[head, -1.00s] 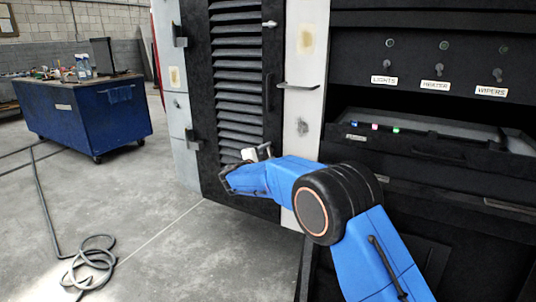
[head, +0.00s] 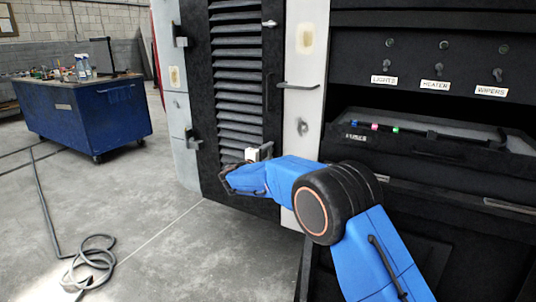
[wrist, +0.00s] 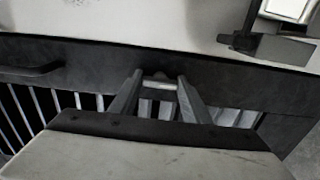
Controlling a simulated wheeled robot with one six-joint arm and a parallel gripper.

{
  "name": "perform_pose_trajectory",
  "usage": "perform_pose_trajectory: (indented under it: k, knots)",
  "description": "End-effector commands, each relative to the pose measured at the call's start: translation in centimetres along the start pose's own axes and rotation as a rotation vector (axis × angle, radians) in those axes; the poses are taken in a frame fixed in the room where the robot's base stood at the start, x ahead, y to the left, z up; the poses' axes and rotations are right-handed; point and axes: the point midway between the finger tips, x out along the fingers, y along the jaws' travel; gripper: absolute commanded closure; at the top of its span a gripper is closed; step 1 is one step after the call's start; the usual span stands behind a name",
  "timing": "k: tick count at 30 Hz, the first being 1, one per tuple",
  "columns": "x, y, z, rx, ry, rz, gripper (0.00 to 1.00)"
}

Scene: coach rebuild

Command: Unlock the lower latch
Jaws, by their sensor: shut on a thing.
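The tall louvred door (head: 240,95) is black with a pale upper latch (head: 269,23) near the top of its right edge. My gripper (wrist: 158,78) is at the lower right edge of this door. In the wrist view its two fingers close on a small pale piece, which seems to be the lower latch (wrist: 158,86). Only a bit of that piece shows between the fingertips, and its turned angle is hard to tell. In the head view my blue arm and wrist hide the latch.
A black door handle (head: 269,92) and a grey bar (head: 298,86) stick out above my wrist. An open drawer (head: 440,150) with coloured items and a panel of switches are at right.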

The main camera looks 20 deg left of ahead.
Motion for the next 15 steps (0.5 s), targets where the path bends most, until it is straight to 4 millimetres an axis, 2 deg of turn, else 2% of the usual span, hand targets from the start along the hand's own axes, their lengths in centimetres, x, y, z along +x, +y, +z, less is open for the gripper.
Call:
perform_pose_trajectory:
  k: [3,4,6,15]
  knots:
    - [0.04,-0.13,0.06,0.000,-0.001,-0.002,0.79]
    - [0.04,-0.13,0.06,0.000,-0.001,-0.002,0.52]
    - [0.04,-0.13,0.06,-0.001,-0.001,-0.002,0.38]
    - [-0.07,-0.04,0.02,-0.001,0.000,-0.001,0.38]
